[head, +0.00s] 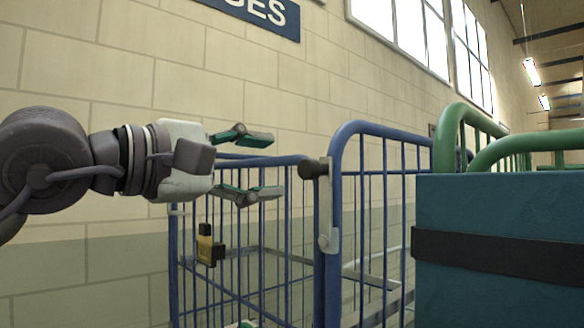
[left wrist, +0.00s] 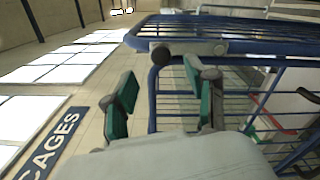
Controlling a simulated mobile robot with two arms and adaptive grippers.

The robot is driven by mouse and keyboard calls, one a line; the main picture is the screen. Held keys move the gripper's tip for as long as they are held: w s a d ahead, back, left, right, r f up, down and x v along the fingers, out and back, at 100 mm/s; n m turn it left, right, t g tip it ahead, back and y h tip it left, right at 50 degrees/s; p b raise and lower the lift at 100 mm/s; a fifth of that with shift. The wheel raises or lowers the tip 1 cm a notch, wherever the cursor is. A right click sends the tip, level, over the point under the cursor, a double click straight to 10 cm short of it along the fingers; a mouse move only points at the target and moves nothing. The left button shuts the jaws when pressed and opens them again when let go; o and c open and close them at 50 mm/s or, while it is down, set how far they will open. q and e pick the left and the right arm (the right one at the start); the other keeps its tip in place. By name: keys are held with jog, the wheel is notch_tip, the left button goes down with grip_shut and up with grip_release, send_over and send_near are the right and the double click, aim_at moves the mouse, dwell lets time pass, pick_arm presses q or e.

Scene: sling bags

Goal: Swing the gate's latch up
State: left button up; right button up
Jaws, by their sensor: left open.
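The latch (head: 325,205) is a light grey bar on the upright post of the blue gate frame (head: 337,150). It stands upright, with a round pivot at its lower end and a dark knob (head: 312,169) at the top pointing left. The latch (left wrist: 198,47) and knob (left wrist: 160,54) also show in the left wrist view. My left gripper (head: 262,166) is open and empty, its green-padded fingers pointing right toward the knob. A gap remains between fingertips and knob. The left gripper (left wrist: 160,82) spans the knob's line in its wrist view. My right gripper is not in view.
A yellow and black fitting (head: 208,246) hangs on the blue cage's left bars (head: 175,262). A teal box (head: 495,215) with a black strap and green rails (head: 447,135) stand at right. A tiled wall (head: 120,65) with a blue sign (head: 262,13) is behind.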

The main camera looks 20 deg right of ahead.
pick_arm(q)
jog(key=v, duration=0.4)
jog(key=shift+d, duration=0.1)
